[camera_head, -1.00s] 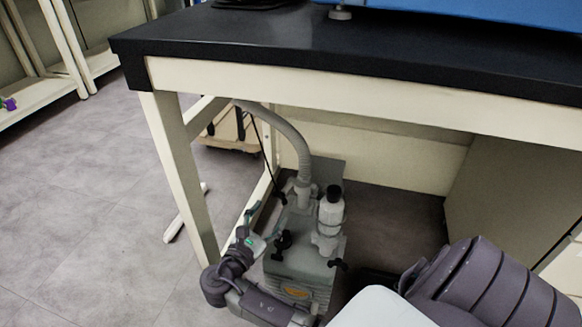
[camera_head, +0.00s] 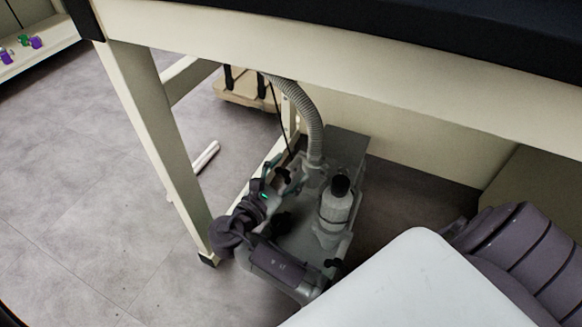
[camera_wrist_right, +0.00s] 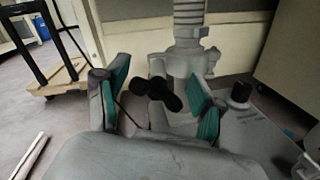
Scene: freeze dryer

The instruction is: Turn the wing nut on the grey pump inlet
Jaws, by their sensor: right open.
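The grey pump (camera_head: 300,235) stands on the floor under the bench. Its inlet (camera_head: 312,168) is at the back, with a ribbed grey hose rising from it; the inlet also shows in the right wrist view (camera_wrist_right: 180,62). The black wing nut (camera_wrist_right: 158,92) is on the near side of the inlet, and in the wrist view it appears between my fingers. My right gripper (camera_head: 271,180) is open, with teal finger pads on both sides of the nut in the wrist view (camera_wrist_right: 160,97). I cannot tell whether either finger touches it. My left gripper is not in view.
A bench leg (camera_head: 160,130) stands left of my right arm, and the bench top (camera_head: 400,40) hangs over the pump. A wooden dolly (camera_head: 245,92) is behind.

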